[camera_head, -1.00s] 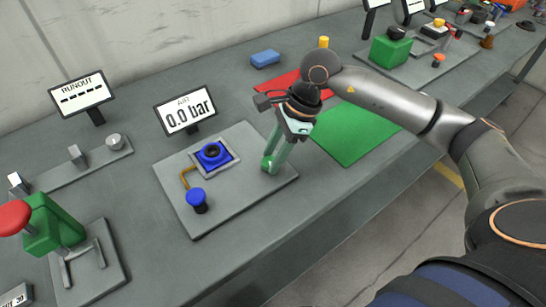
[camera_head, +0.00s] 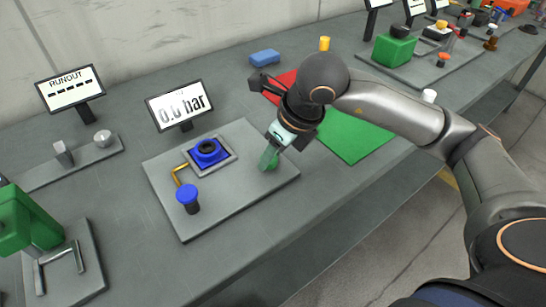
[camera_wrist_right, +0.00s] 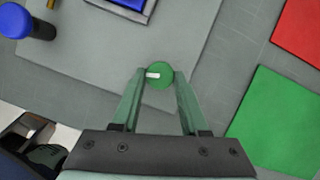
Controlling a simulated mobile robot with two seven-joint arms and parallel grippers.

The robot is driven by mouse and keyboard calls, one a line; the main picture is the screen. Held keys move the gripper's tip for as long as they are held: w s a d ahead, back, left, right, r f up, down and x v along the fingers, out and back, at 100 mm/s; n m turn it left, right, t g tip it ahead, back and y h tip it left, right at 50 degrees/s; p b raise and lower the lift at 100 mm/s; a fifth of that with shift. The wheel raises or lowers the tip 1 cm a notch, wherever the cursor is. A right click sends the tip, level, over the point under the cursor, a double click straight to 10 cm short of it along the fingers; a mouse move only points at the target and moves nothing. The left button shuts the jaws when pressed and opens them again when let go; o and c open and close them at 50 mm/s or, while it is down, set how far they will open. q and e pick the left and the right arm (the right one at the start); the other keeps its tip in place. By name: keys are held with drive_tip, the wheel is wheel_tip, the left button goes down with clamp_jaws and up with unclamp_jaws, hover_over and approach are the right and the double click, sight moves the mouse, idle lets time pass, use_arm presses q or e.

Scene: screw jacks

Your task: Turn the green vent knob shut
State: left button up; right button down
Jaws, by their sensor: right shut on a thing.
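The green vent knob (camera_wrist_right: 162,75) is round with a white mark on its top, and it stands on the right part of a grey plate (camera_head: 215,206). The white mark points left in the right wrist view. In the head view the knob (camera_head: 272,163) is partly hidden by my fingers. My right gripper (camera_wrist_right: 160,77) is shut on the knob, one finger on each side; it also shows in the head view (camera_head: 269,160). My left gripper is not in view.
Green (camera_head: 352,135) and red mats lie to the right. A blue block (camera_head: 265,57) lies behind.

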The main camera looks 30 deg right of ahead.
drive_tip(key=shift+a+m+h+b, duration=0.1)
drive_tip(key=shift+m+h+b, duration=0.45)
drive_tip(key=shift+m, duration=0.85)
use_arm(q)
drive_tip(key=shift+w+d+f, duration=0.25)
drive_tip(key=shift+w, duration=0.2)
use_arm(e)
drive_tip(key=shift+m, duration=0.3)
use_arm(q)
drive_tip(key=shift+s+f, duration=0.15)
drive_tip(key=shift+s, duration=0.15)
use_arm(e)
drive_tip(key=shift+c, duration=2.1)
unclamp_jaws()
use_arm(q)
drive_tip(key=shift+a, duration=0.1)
